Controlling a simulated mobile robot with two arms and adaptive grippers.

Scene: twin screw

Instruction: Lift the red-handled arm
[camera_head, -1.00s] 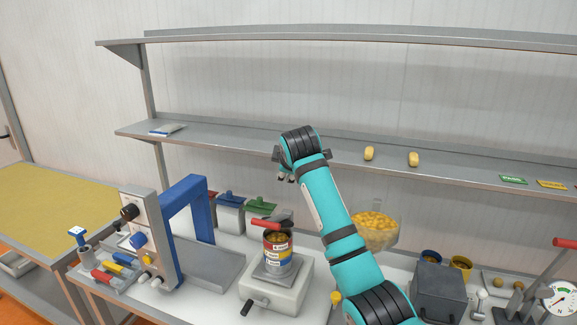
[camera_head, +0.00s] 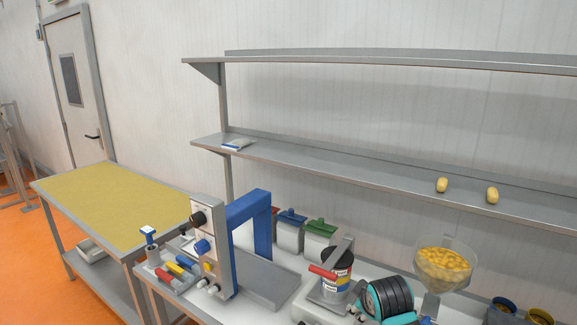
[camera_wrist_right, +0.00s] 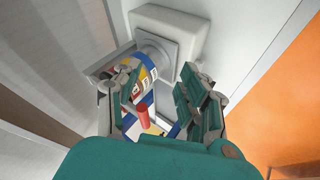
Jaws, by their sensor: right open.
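In the wrist view the red handle (camera_wrist_right: 143,114) lies between the fingers of my right gripper (camera_wrist_right: 165,102), closer to the left finger. The gripper is open, and I cannot tell whether a finger touches the handle. In the head view my right arm's teal and black link is at the bottom edge, and its fingers are not clear there. My left gripper is not in view.
The can stands by a white base unit (camera_wrist_right: 170,22). A blue-framed press (camera_head: 262,222) is to its left and a bowl of yellow pieces (camera_head: 446,262) to its right. Shelves (camera_head: 330,168) run behind. A yellow-topped table (camera_head: 110,205) is at far left.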

